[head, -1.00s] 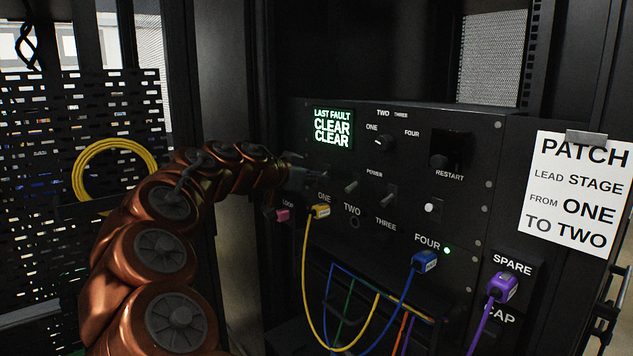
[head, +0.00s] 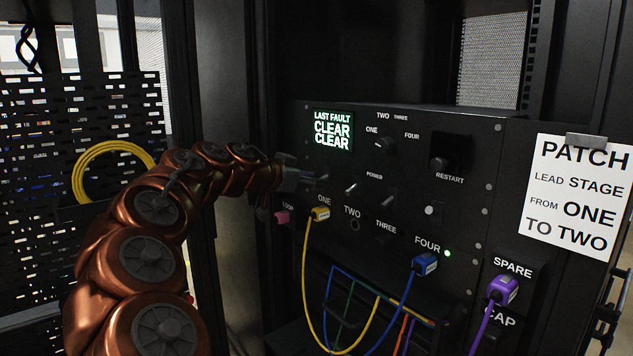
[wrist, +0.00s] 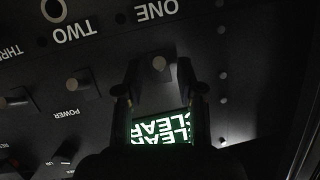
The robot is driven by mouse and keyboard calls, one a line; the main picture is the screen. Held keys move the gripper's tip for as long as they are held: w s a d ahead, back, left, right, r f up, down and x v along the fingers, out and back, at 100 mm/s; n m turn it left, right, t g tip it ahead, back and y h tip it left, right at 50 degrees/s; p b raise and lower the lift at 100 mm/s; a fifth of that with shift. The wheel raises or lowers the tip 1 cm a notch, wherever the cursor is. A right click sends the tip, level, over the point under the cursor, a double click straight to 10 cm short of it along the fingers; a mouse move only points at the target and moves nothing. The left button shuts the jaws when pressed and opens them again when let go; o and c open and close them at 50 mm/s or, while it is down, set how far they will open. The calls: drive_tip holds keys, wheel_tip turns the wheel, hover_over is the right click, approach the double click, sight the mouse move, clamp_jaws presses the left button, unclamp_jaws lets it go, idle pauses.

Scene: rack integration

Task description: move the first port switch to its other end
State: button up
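In the head view my gripper (head: 309,180) is at the panel's left side, hiding the first switch. Two other switches, the second (head: 351,189) and the third (head: 388,200), stand to its right. The switch's tilt is unclear.
Below my gripper a yellow plug (head: 320,214) and a pink plug (head: 282,216) sit in the panel. A blue plug (head: 425,264) and a purple plug (head: 503,289) are further right, with hanging cables. The screen (head: 332,130) reads CLEAR CLEAR.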

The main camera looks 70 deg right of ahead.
drive_tip(key=v, duration=1)
idle(0.3)
drive_tip(key=a+f+n+t+y, duration=0.5)
drive_tip(key=a+f+n+y, duration=0.6)
drive_tip(key=a+f, duration=1.25)
drive_tip(key=s+a+f+n+g+y, duration=0.1)
drive_tip(key=s+a+f+n, duration=0.25)
drive_tip(key=a, duration=0.35)
drive_tip(key=s+a+f+n+y, duration=0.1)
drive_tip(key=s+a+f+n, duration=0.3)
drive_tip(key=a, duration=0.4)
drive_tip(key=s+a+f+n+g+y, duration=0.1)
drive_tip(key=s+a+f+n, duration=0.15)
drive_tip(key=a+n, duration=0.4)
drive_tip(key=s+a+p+v, duration=0.1)
drive_tip(key=s+p+v, duration=0.2)
drive_tip(key=p+v, duration=1)
wheel_tip(320, 180, up, 2)
drive_tip(key=shift+a+r+t, duration=0.2)
drive_tip(key=shift+a+t, duration=0.05)
drive_tip(key=shift+t, duration=0.05)
